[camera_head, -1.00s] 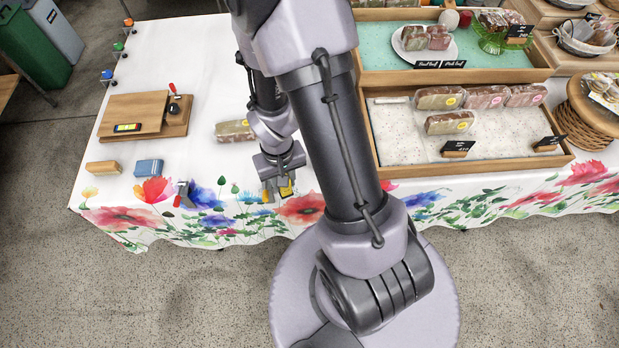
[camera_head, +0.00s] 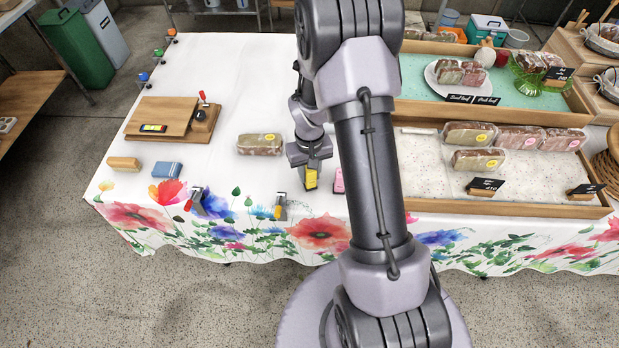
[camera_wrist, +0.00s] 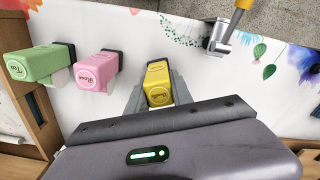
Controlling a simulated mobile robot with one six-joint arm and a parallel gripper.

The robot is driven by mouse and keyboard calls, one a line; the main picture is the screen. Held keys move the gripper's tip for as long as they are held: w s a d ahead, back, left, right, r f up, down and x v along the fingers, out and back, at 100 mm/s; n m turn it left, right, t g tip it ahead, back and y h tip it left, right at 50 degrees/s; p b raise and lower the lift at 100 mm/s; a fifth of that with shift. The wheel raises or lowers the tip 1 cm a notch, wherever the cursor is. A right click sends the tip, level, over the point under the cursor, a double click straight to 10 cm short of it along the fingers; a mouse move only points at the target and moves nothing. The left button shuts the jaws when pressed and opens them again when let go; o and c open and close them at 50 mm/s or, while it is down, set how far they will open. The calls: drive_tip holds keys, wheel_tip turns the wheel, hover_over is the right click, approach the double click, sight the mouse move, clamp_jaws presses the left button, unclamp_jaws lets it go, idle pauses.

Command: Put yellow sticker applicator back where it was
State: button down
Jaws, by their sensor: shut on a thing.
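My gripper (camera_head: 311,172) is shut on the yellow sticker applicator (camera_head: 311,180), near the table's front edge. In the wrist view the yellow applicator (camera_wrist: 158,85) sits between the fingers (camera_wrist: 156,92), its round label facing the camera. I cannot tell whether it touches the table. A pink applicator (camera_wrist: 97,70) stands beside it, apart from it, and a green applicator (camera_wrist: 40,63) is beyond the pink one. In the head view the pink applicator (camera_head: 338,180) shows just right of my gripper. The green one is hidden there behind my arm.
A wrapped loaf (camera_head: 259,144) is left of my gripper. A wooden display tray (camera_head: 430,190) is to the right. The white cloth (camera_head: 230,85) is clear toward the back.

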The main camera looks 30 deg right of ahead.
drive_tip(key=shift+f, duration=0.65)
drive_tip(key=shift+r, duration=0.15)
drive_tip(key=c, duration=1.1)
unclamp_jaws()
